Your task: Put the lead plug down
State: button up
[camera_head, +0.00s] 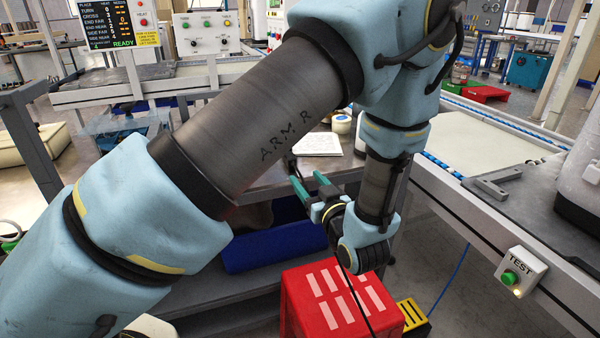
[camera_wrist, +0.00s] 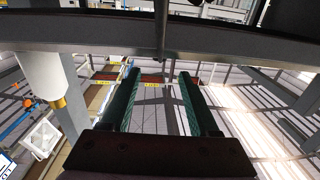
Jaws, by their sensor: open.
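My gripper (camera_head: 307,181) has two teal fingers and is near the front edge of the grey bench in the head view. In the wrist view my gripper (camera_wrist: 158,74) is open, with a clear gap between the fingers and nothing seen in it. I cannot make out the lead plug for certain in either view. A small dark piece (camera_head: 292,163) shows at the bench edge just beyond the fingers; I cannot tell what it is. A thin black cable (camera_head: 352,285) hangs below my wrist in front of the red box.
A red box (camera_head: 310,310) with pale stripes stands below my wrist. The bench (camera_head: 262,178) carries a white notepad (camera_head: 317,144) and a jar (camera_head: 341,124). A TEST button box (camera_head: 521,271) is on the right conveyor. A white cylinder with a brass tip (camera_wrist: 40,75) shows left in the wrist view.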

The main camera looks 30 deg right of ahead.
jog(key=shift+o, duration=0.2)
jog(key=shift+s, duration=0.45)
jog(key=shift+o, duration=0.3)
jog(key=shift+s+a, duration=0.1)
jog(key=w+a+r+n+g+y+p, duration=0.3)
jog(key=n+g+p, duration=0.5)
jog(key=n, duration=0.9)
jog(key=w+d+r+n+g+h+p, duration=0.1)
jog(key=w+d+r+n+g+p, duration=0.25)
jog(key=n, duration=0.65)
jog(key=w+r+n+g+h+p, duration=0.1)
jog(key=w+r+n+g+p, duration=0.1)
jog(key=r+n+p, duration=0.55)
jog(key=shift+n, duration=0.75)
jog(key=x, duration=0.2)
jog(key=b+x, duration=0.1)
jog(key=x, duration=0.2)
jog(key=s+x, duration=0.1)
jog(key=x, duration=0.1)
jog(key=shift+w+f, duration=0.15)
jog(key=shift+f, duration=0.25)
jog(key=shift+p+x, duration=0.5)
jog(key=shift+x, duration=2.15)
jog(key=shift+d, duration=0.15)
